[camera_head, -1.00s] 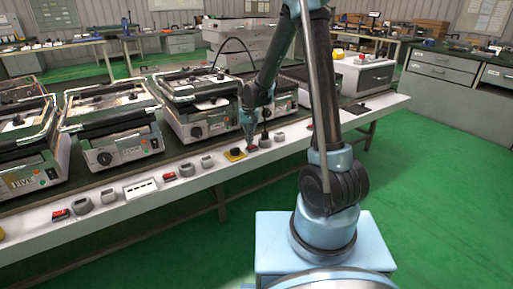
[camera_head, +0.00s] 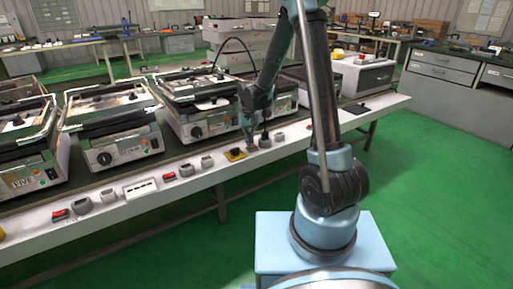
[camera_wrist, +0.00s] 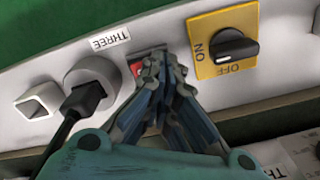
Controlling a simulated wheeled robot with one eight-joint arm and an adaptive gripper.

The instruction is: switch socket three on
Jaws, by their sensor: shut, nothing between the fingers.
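In the head view my gripper (camera_head: 250,143) points down at the bench's front panel.
A yellow rotary switch (camera_wrist: 223,40) marked ON and OFF is close right of my fingers in the wrist view. Another grey socket (camera_wrist: 38,101) lies at the left. Contact grills (camera_head: 122,140) stand behind the panel in the head view. The green floor in front is clear.

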